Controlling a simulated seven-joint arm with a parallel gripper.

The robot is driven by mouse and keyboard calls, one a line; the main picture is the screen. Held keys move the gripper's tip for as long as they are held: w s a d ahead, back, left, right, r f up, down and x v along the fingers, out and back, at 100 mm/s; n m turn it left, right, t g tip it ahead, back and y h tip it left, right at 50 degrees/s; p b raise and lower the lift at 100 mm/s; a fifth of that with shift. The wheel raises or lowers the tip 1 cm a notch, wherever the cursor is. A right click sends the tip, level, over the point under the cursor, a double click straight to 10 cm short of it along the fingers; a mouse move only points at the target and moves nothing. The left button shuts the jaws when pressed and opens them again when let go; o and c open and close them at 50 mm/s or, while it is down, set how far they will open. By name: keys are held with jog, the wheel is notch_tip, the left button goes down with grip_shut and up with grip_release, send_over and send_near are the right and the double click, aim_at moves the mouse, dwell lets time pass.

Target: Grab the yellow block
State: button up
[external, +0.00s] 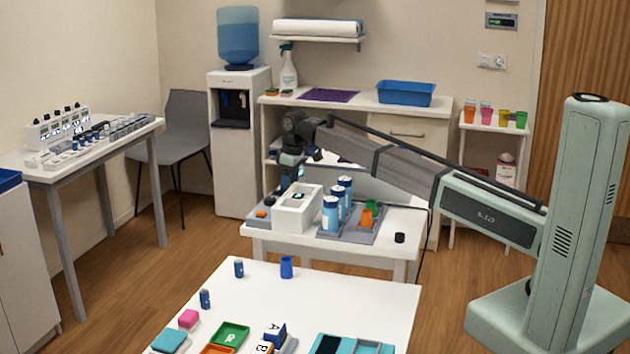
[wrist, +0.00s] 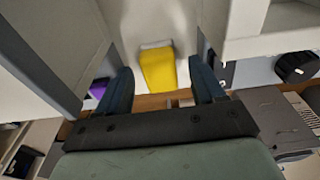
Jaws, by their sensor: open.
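The yellow block (wrist: 158,70) shows in the wrist view, ahead of my gripper and between the lines of its two fingers. It has a pale grey far end and lies against a light surface, with white walls to either side. My gripper (wrist: 161,88) is open, its dark blue fingers spread wide with nothing held between them. In the external view my gripper (external: 290,180) points down beside the upper left of a white open box (external: 294,218) on the middle table. The yellow block is not visible in the external view.
Blue-and-white cans (external: 331,214) and an orange cup (external: 367,216) stand right of the box on a grey tray. A small black object (external: 399,238) sits near the table's right edge. The front table (external: 340,290) holds several small items.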

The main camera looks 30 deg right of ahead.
jog(key=shift+f, duration=0.55)
jog(key=c, duration=1)
jog(key=shift+r, duration=0.15)
jog(key=shift+c, duration=0.2)
